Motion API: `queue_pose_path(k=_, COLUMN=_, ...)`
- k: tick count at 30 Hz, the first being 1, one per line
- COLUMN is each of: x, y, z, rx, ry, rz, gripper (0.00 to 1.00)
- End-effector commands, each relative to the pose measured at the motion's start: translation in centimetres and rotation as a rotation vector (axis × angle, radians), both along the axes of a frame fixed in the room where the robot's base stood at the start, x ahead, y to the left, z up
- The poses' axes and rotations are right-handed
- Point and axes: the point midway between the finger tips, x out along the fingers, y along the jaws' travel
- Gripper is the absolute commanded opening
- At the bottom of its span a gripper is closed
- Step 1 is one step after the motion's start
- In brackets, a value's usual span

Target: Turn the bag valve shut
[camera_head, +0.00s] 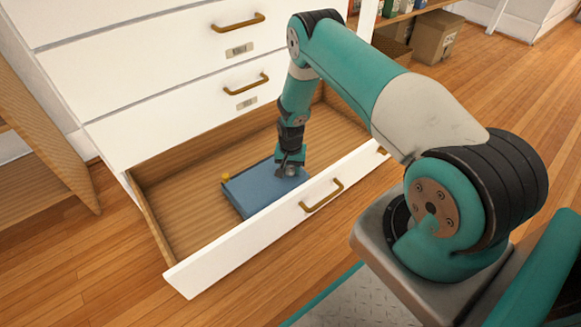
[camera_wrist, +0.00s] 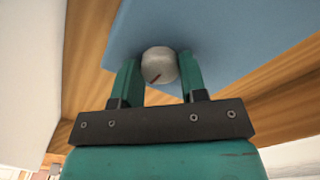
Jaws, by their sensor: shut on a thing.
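A flat blue bag (camera_head: 250,189) lies in the open bottom drawer. In the wrist view the bag (camera_wrist: 225,40) fills the upper part. A round pale grey valve knob (camera_wrist: 159,63) with a short red mark sits near the bag's edge. My gripper (camera_wrist: 160,72) is shut on this knob, one green finger on each side. In the head view my gripper (camera_head: 290,168) reaches down onto the right part of the bag, and the knob there is mostly hidden. The red mark slants toward the lower left in the wrist view.
The white drawer front (camera_head: 235,241) with a brass handle (camera_head: 322,196) stands close in front of the bag. A small yellow piece (camera_head: 226,177) shows at the bag's far left corner. Bare drawer floor (camera_head: 185,195) lies left of the bag. Closed drawers rise behind.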

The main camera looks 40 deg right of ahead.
Motion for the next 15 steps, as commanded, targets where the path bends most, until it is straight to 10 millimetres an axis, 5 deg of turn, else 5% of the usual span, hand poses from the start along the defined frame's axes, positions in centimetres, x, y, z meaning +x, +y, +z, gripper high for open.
queue_pose_path(k=5, x=0.05, y=-0.03, z=0.04, rx=-0.001, ry=-0.001, rz=-0.001, gripper=0.15)
queue_pose_path(k=6, x=0.04, y=-0.04, z=0.04, rx=-0.001, ry=-0.001, rz=-0.001, gripper=0.48)
queue_pose_path(k=8, x=0.04, y=-0.04, z=0.04, rx=-0.001, ry=-0.001, rz=-0.001, gripper=0.62)
queue_pose_path(k=15, x=0.01, y=-0.01, z=0.02, rx=-0.001, ry=-0.001, rz=0.0, gripper=0.65)
